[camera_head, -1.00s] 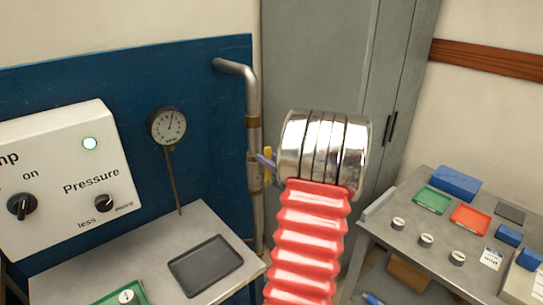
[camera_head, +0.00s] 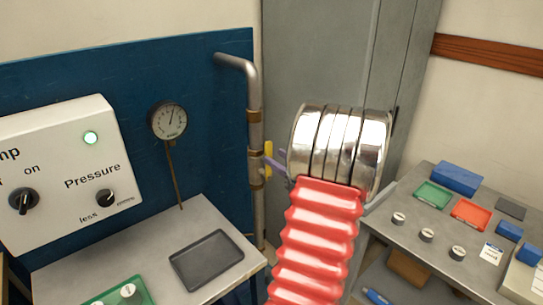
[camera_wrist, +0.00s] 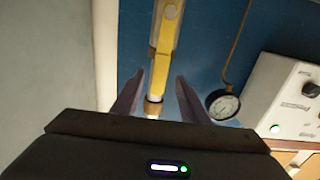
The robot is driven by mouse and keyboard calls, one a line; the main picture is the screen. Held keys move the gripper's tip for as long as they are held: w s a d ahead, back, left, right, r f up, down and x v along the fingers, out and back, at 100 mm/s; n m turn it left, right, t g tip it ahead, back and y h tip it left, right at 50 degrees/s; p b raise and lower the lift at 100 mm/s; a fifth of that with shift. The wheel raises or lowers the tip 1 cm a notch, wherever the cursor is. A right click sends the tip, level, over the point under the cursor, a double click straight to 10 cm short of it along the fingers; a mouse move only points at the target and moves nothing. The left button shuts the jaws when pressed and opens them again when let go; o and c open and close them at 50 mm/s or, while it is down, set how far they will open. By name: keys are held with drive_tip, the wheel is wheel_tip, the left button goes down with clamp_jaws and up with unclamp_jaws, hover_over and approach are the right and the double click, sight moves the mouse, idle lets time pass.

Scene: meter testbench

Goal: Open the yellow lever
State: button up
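The yellow lever (camera_head: 268,156) sits on the vertical metal pipe (camera_head: 255,105), in front of the blue panel. In the wrist view the lever (camera_wrist: 169,28) lies lengthwise along the pipe, ahead of my fingertips. In the head view my arm's shiny wrist hides most of the gripper; only a purplish finger (camera_head: 275,166) shows beside the lever. I cannot tell whether it touches the lever.
A pressure gauge (camera_head: 168,121) and a white pump control box (camera_head: 70,165) with a lit green lamp are left of the pipe. A grey bench (camera_head: 145,250) holds a dark tray (camera_head: 206,260). A table (camera_head: 400,205) with small parts stands right; a grey cabinet (camera_head: 320,55) is behind.

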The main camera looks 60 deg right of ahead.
drive_tip(key=v, duration=0.9)
drive_tip(key=shift+s, duration=0.1)
idle(0.4)
